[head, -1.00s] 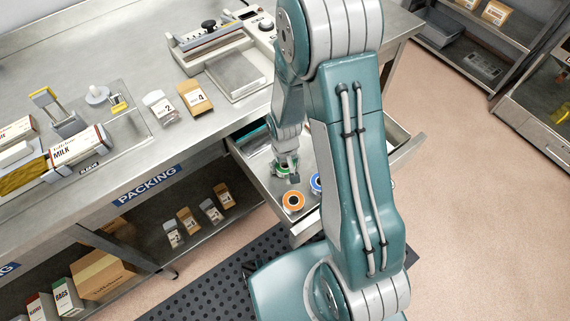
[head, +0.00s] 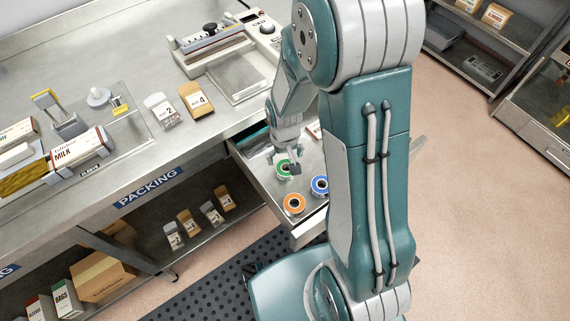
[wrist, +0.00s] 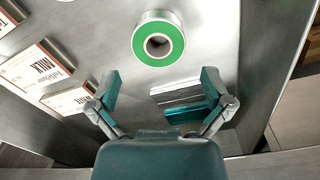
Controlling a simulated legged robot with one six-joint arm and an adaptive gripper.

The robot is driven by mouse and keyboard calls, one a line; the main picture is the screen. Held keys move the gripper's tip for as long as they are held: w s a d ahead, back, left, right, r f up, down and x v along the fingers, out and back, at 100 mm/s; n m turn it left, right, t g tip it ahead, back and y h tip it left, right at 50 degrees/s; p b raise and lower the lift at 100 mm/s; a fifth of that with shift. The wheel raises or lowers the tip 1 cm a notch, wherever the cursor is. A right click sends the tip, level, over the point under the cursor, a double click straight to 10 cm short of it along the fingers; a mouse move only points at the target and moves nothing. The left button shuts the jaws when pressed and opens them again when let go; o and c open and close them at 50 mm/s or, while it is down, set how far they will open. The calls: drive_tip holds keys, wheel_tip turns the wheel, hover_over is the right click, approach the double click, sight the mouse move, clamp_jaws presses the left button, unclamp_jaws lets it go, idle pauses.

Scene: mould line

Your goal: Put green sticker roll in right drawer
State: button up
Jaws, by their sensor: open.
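The green sticker roll (head: 283,168) lies flat in the open drawer (head: 262,186) under the packing table. In the wrist view the green roll (wrist: 158,44) lies beyond my fingertips, near the top middle, with its hole facing up. My gripper (head: 291,170) is over the drawer beside the green roll; in the wrist view my gripper (wrist: 157,88) is open and empty, its fingers spread wide. An orange roll (head: 294,203) and a blue roll (head: 320,185) lie in the same drawer. My arm hides the drawer's right part.
The sealing machine (head: 228,55) stands on the table above. Drawer walls surround my gripper closely.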

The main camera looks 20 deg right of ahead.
drive_tip(key=s+r+t, duration=0.1)
drive_tip(key=s+r, duration=0.1)
drive_tip(key=r, duration=0.7)
drive_tip(key=s+r+t, duration=0.2)
drive_tip(key=r, duration=0.8)
drive_tip(key=s+r+t, duration=0.2)
drive_tip(key=s+r, duration=0.7)
drive_tip(key=s, duration=0.1)
drive_tip(key=shift+d+t, duration=0.3)
drive_tip(key=shift+f, duration=0.1)
